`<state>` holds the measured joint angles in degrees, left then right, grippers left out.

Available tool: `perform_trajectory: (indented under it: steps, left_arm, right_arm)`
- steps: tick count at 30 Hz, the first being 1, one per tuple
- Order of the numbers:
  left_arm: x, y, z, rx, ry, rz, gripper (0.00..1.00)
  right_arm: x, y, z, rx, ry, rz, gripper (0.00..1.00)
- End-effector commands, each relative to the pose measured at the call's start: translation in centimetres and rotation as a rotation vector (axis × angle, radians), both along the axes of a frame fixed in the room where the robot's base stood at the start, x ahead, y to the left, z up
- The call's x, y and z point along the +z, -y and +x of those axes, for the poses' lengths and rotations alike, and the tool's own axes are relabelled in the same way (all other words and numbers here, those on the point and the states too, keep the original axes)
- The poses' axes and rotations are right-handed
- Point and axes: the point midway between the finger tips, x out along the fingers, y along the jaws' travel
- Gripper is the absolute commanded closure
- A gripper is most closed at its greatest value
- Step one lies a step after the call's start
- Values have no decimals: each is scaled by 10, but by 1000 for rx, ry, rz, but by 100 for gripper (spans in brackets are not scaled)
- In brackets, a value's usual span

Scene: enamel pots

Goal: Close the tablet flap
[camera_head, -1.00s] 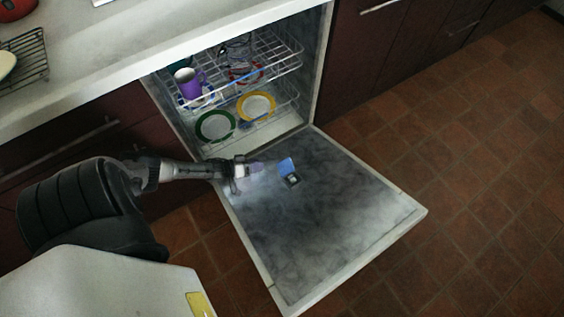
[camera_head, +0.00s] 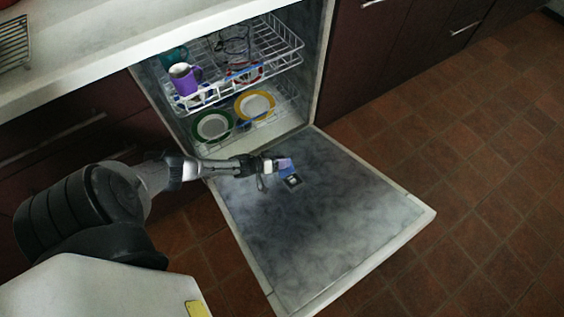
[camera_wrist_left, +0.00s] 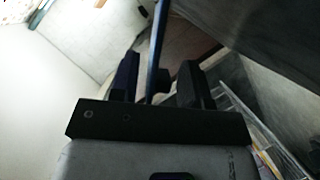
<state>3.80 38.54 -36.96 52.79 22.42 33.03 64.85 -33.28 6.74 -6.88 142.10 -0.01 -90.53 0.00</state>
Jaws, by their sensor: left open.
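The blue tablet flap (camera_head: 286,164) stands raised beside the dark tablet compartment (camera_head: 292,181) on the inner face of the lowered dishwasher door (camera_head: 320,225). My left gripper (camera_head: 274,164) is open at the left side of the flap in the head view and partly overlaps it. In the left wrist view the flap (camera_wrist_left: 157,45) shows edge-on as a thin blue strip between the two spread fingers of the left gripper (camera_wrist_left: 156,80). Whether a finger touches the flap cannot be told. My right gripper is not in view.
The upper rack (camera_head: 275,58) holds a purple mug (camera_head: 184,79) and other dishes. The lower rack holds a green-rimmed plate (camera_head: 213,126) and a yellow-rimmed plate (camera_head: 254,105). A white counter (camera_head: 90,60) runs above. The door's outer part is clear.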

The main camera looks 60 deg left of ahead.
Motion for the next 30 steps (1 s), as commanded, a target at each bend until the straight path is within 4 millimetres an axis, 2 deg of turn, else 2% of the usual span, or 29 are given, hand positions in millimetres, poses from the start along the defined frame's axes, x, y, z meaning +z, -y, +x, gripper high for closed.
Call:
perform_trajectory:
  steps: [5,18,23,30]
  left_arm:
    - [0,0,0,0,0,0,58]
    - [-1,0,-1,1,-2,1,100]
    - [0,0,-1,1,-2,11,100]
    - [8,4,-1,3,-5,109,100]
  right_arm:
    - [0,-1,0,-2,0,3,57]
    - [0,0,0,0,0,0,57]
    - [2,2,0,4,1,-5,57]
    - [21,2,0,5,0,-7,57]
